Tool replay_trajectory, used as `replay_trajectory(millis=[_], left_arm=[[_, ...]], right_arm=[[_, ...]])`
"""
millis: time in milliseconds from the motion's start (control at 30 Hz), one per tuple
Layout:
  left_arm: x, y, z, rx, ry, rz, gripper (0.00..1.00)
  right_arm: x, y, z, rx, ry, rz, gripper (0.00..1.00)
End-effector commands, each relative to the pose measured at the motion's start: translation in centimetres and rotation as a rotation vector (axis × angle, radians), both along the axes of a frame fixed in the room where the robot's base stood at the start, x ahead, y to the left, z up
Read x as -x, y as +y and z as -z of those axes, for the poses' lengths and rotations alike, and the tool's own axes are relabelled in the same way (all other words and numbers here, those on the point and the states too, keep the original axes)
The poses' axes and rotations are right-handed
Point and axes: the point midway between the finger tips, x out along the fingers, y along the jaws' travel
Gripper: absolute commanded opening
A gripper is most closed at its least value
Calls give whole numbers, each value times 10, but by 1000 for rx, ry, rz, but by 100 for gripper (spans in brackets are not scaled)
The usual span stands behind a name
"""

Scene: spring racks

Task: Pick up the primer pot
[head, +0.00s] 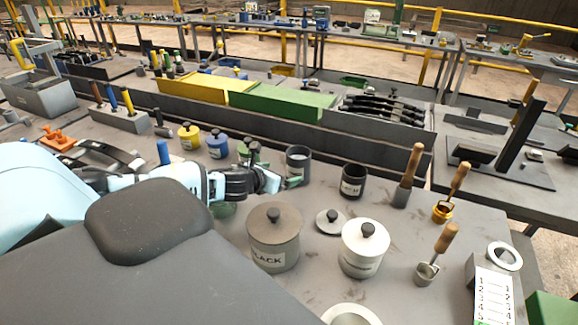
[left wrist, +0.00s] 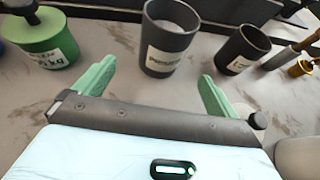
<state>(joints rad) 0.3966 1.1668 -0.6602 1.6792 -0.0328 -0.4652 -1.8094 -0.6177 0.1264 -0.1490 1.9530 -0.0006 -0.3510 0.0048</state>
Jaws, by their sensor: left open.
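The primer pot (head: 298,163) is an open, dark grey cylinder with a pale label, upright on the bench. In the left wrist view the primer pot (left wrist: 168,45) stands just beyond the fingertips, between their lines, with its label facing me. My left gripper (head: 290,183) reaches in from the left and is in front of the pot's lower part. In the left wrist view its green fingers (left wrist: 158,76) are spread wide with nothing between them. My right gripper does not show.
A lidded green pot (left wrist: 45,42) stands left of the primer pot, and an open black pot (head: 353,182) right of it. A lidded grey-brown pot (head: 273,245), a loose lid (head: 330,222) and a lidded white pot (head: 363,255) stand nearer. A dark rack wall runs behind.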

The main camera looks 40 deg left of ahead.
Motion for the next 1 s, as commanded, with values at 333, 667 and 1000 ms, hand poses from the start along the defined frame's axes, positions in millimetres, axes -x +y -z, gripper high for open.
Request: replay_trajectory(millis=[333,667,1000], left_arm=[[-18,2,10,1,1,-2,96],[-26,2,13,1,0,0,96],[-60,5,28,2,2,-2,96]], right_arm=[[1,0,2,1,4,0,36],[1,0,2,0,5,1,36],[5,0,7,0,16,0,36]])
